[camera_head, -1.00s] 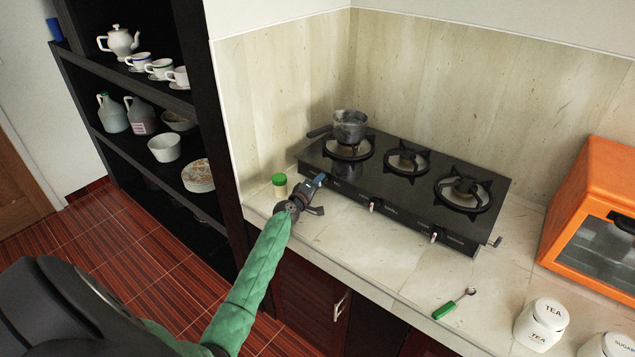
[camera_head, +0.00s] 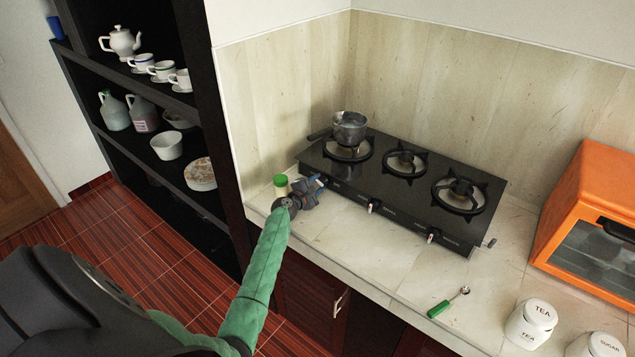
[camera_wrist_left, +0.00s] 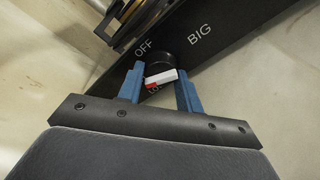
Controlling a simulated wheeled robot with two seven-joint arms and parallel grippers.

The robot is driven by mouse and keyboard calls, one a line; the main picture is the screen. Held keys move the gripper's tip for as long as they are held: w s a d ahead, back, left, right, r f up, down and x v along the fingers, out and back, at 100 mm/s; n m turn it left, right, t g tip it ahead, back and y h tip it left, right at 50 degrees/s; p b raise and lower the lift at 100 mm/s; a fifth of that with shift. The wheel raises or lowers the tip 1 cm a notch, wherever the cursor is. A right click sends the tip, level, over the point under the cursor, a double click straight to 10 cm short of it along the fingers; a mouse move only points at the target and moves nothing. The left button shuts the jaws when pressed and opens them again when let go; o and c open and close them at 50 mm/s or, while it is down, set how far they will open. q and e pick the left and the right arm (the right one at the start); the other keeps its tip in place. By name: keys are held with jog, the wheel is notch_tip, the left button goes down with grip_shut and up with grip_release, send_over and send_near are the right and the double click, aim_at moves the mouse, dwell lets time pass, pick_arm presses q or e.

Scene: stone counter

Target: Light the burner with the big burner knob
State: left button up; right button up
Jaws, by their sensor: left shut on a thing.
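The burner knob (camera_wrist_left: 163,77), black with a white, red-ended bar, sits on the black stove front between OFF and BIG labels in the left wrist view. A third label below it is partly hidden. The bar lies nearly level, red end left. My left gripper (camera_wrist_left: 160,88) is shut on the knob, one blue finger on each side. In the head view, my left gripper (camera_head: 316,184) is at the left end of the stove (camera_head: 400,193) and hides this knob. A metal pot (camera_head: 350,128) stands on the left burner; I see no flame. My right gripper is not in view.
Two other knobs (camera_head: 373,206) (camera_head: 432,235) show along the stove front. A green-lidded jar (camera_head: 281,186) stands close beside my left gripper. A green-handled tool (camera_head: 441,308), white canisters (camera_head: 531,324) and an orange oven (camera_head: 590,215) are to the right. The counter front is mostly clear.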

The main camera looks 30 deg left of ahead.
pick_arm(q)
jog(key=shift+r+n, duration=0.2)
jog(key=shift+n, duration=0.3)
jog(key=shift+n+h+p, duration=0.3)
jog(key=shift+n+p, duration=0.25)
jog(key=shift+n, duration=0.25)
jog(key=shift+f+n+p, duration=0.1)
jog(key=shift+n+p, duration=0.2)
jog(key=shift+n, duration=0.5)
jog(key=n, duration=0.3)
jog(key=shift+a+h, duration=0.1)
jog(key=shift+h, duration=0.3)
jog(key=shift+f+n+p, duration=0.15)
jog(key=shift+n+p, duration=0.15)
jog(key=shift+n, duration=0.9)
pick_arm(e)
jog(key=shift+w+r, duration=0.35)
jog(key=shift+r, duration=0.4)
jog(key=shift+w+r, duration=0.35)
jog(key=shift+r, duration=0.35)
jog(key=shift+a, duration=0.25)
pick_arm(q)
jog(key=o, duration=0.7)
jog(key=shift+f, duration=0.1)
